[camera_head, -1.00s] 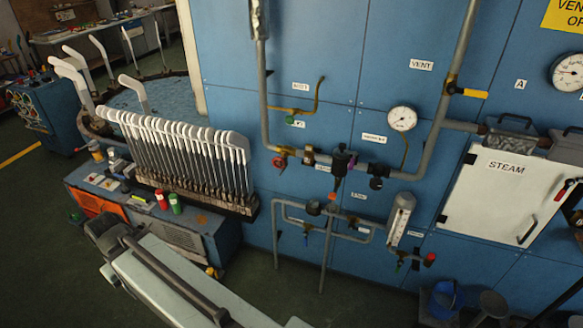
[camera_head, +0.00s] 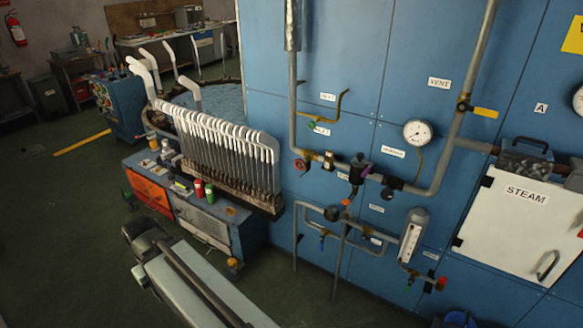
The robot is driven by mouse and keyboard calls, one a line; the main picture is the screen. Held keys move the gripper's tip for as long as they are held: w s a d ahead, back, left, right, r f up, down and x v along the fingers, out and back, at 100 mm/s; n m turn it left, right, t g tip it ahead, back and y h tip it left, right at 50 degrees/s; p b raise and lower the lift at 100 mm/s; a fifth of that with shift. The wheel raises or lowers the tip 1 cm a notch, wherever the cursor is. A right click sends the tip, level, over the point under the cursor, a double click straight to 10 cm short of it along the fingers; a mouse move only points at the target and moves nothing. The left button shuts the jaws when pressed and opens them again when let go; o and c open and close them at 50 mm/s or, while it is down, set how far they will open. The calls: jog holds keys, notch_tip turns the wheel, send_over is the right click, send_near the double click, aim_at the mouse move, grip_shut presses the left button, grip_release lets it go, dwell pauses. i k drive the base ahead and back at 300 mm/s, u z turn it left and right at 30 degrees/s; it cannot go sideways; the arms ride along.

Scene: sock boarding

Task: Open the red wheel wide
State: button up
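The red wheel (camera_head: 301,165) is a small round handwheel on the left part of the grey pipework, at the foot of the left vertical pipe. It is small in the view and I cannot tell how far it is turned. A smaller red knob (camera_head: 441,283) sits at the lower right, beside the flow tube. My gripper cannot be made out in the view, and nothing is seen touching the red wheel.
The blue panel wall (camera_head: 340,60) carries a pressure gauge (camera_head: 417,132) and a white STEAM door (camera_head: 522,228). A low cabinet (camera_head: 215,225) with a rack of white sock boards (camera_head: 225,150) stands left of the pipes. Open dark green floor (camera_head: 60,220) lies at the left.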

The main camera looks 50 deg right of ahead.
aim_at(301, 162)
jog(key=u, duration=0.15)
jog(key=i, duration=1)
jog(key=u, duration=0.05)
